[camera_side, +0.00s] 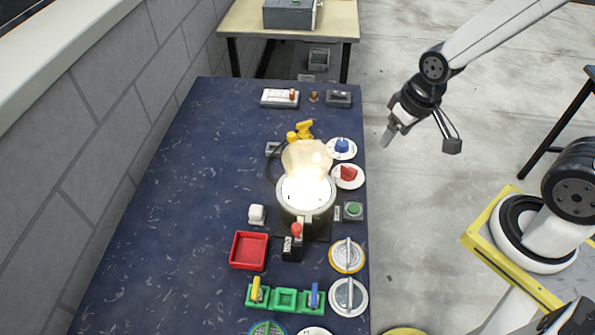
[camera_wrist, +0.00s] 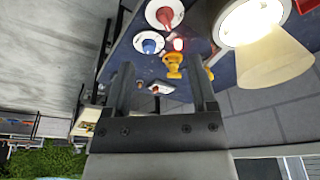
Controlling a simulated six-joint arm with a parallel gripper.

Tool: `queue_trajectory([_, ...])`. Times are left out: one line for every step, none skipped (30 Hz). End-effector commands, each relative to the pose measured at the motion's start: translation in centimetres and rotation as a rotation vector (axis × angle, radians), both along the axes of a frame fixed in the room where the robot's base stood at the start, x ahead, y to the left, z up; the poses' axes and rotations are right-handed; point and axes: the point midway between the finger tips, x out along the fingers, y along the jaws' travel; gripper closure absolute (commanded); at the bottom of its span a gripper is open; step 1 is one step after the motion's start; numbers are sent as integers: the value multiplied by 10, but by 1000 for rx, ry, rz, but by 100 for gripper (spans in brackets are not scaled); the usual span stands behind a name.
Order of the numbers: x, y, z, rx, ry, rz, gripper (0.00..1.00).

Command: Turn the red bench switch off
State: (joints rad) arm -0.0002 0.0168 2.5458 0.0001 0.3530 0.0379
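Several red parts are on the blue bench (camera_side: 160,230). A black switch box (camera_side: 292,250) with a red-topped lever (camera_side: 296,230) stands just in front of a brightly lit lamp (camera_side: 306,190). A red knob (camera_side: 347,173) on a white disc sits at the bench's right edge. A white plate (camera_side: 280,98) with a small red toggle lies at the far end. I cannot tell any lever's position for certain. My gripper (camera_side: 420,142) hangs over the floor, right of the bench, apart from everything. It is open and empty; both fingers show in the wrist view (camera_wrist: 162,88).
A blue knob (camera_side: 342,146), a green button (camera_side: 354,210), round dials (camera_side: 347,255) and a red tray (camera_side: 249,251) crowd the bench's right side. A yellow object (camera_side: 301,132) stands behind the lamp. A brick wall (camera_side: 110,100) borders the left; the bench's left part is clear.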

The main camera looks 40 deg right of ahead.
Motion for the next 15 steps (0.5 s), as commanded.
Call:
queue_trajectory([2,0,-2,6,7,-23,8])
queue_trajectory([4,0,-3,9,11,-42,0])
queue_trajectory([7,0,-4,16,16,-71,0])
queue_trajectory([9,0,-6,21,21,-97,0])
queue_trajectory([12,0,-7,28,27,-124,0])
queue_trajectory([16,1,-10,35,34,-166,0])
queue_trajectory([19,1,-12,43,40,-201,0])
queue_trajectory([22,1,-14,49,47,-237,0])
queue_trajectory([27,1,-17,58,56,-287,0])
queue_trajectory([30,1,-20,64,63,-327,0])
queue_trajectory([33,1,-23,71,72,-367,0])
queue_trajectory([38,1,-26,80,81,-422,0])
queue_trajectory([41,2,-30,85,88,-463,0])
queue_trajectory([45,2,-33,91,95,-504,0])
queue_trajectory([49,2,-37,98,104,-558,0])
